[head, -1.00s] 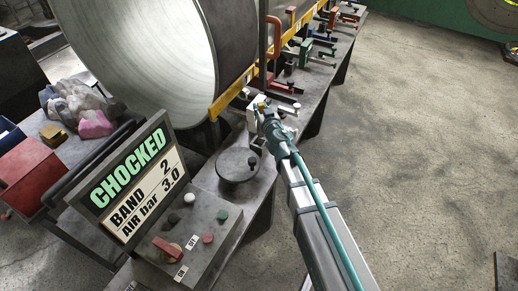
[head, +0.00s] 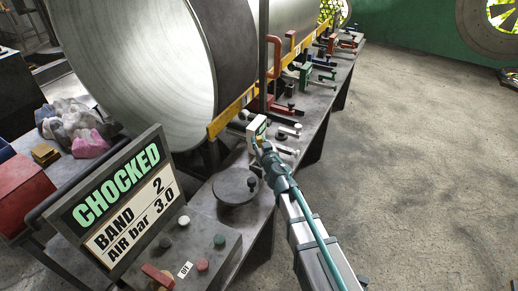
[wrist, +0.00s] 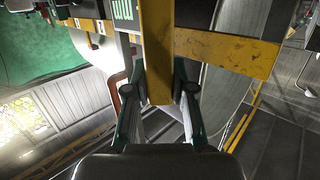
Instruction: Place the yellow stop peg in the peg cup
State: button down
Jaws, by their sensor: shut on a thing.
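The yellow stop peg (wrist: 157,50) shows in the wrist view as a worn yellow bar standing upright in the picture. My gripper (wrist: 158,95) has its two green-edged fingers shut on the bar's lower end, one on each side. In the head view my gripper (head: 262,146) is at the bench beside a small cream block with a green face (head: 257,129). The peg is too small and covered there to make out clearly. I cannot pick out the peg cup with certainty in either view.
A yellow numbered rail (head: 235,108) runs along the bench before the large metal drum (head: 130,60). Coloured clamps (head: 305,77) line the bench. A round dark plate (head: 235,187) and a CHOCKED sign (head: 115,205) are nearer.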

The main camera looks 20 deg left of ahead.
jog(key=shift+f, duration=0.35)
jog(key=shift+f, duration=0.2)
jog(key=c, duration=1)
grip_release()
jog(key=shift+r, duration=0.15)
